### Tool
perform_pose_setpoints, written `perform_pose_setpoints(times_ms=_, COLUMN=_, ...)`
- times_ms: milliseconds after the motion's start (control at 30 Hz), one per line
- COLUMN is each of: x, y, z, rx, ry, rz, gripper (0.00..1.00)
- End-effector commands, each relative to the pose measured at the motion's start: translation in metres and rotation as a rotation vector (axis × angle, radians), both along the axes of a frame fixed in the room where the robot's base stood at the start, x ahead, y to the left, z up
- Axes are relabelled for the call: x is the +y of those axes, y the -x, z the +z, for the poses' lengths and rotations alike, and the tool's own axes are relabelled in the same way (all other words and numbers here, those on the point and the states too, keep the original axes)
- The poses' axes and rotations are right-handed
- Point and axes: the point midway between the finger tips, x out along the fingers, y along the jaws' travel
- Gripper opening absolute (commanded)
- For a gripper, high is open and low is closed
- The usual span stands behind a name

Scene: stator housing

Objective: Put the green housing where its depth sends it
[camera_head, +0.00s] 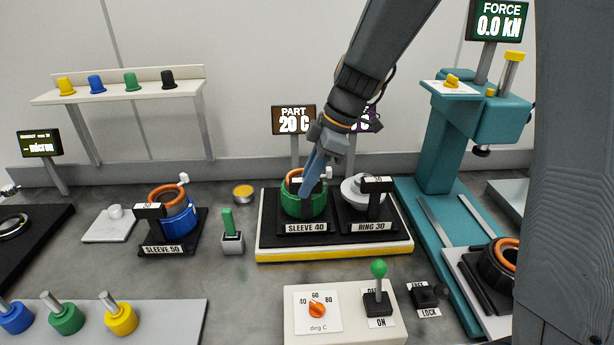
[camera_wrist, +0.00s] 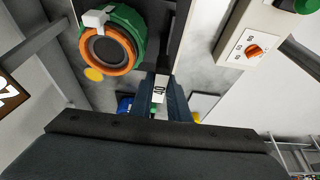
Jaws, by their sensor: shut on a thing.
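The green housing (camera_head: 303,204) has an orange ring inside and a white block on its rim. It sits upright at the SLEEVE 40 place (camera_head: 306,228) on the black-and-yellow plate (camera_head: 335,253). In the wrist view the green housing (camera_wrist: 138,22) is at the upper left, beside my fingers. My gripper (camera_head: 309,186) is low over the housing's front in the head view. In the wrist view my gripper (camera_wrist: 161,82) is shut, with a small tab marked 40 (camera_wrist: 158,92) between its fingers. The finger contact is partly hidden.
A grey ring part (camera_head: 357,190) stands at RING 30, right of the housing. A blue housing (camera_head: 180,221) is at SLEEVE 50. The teal press (camera_head: 437,155) stands at right. A control box (camera_head: 340,318) with dial and green lever is in front. The PART display (camera_head: 293,120) reads 20 C.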

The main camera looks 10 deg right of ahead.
Motion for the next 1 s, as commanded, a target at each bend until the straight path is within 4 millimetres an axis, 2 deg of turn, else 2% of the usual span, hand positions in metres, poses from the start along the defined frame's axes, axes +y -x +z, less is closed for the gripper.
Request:
perform_pose_setpoints(times_ms=167, x=0.000, y=-0.001, z=-0.002, rx=-0.003, ry=-0.001, rz=0.000, gripper=0.00)
perform_pose_setpoints(times_ms=200, x=0.000, y=0.000, z=-0.003, rx=0.000, ry=0.000, rz=0.000, gripper=0.19)
perform_pose_setpoints(times_ms=300, x=0.000, y=0.000, z=-0.002, rx=0.000, ry=0.000, rz=0.000, gripper=0.34)
perform_pose_setpoints(times_ms=700, x=0.000, y=0.000, z=0.002, rx=0.000, ry=0.000, rz=0.000, gripper=0.34)
perform_pose_setpoints(times_ms=867, x=-0.010, y=-0.001, z=0.023, rx=-0.006, ry=0.000, rz=-0.001, gripper=0.34)
perform_pose_setpoints(times_ms=1000, x=-0.022, y=-0.001, z=0.051, rx=-0.007, ry=0.000, rz=-0.002, gripper=0.34)
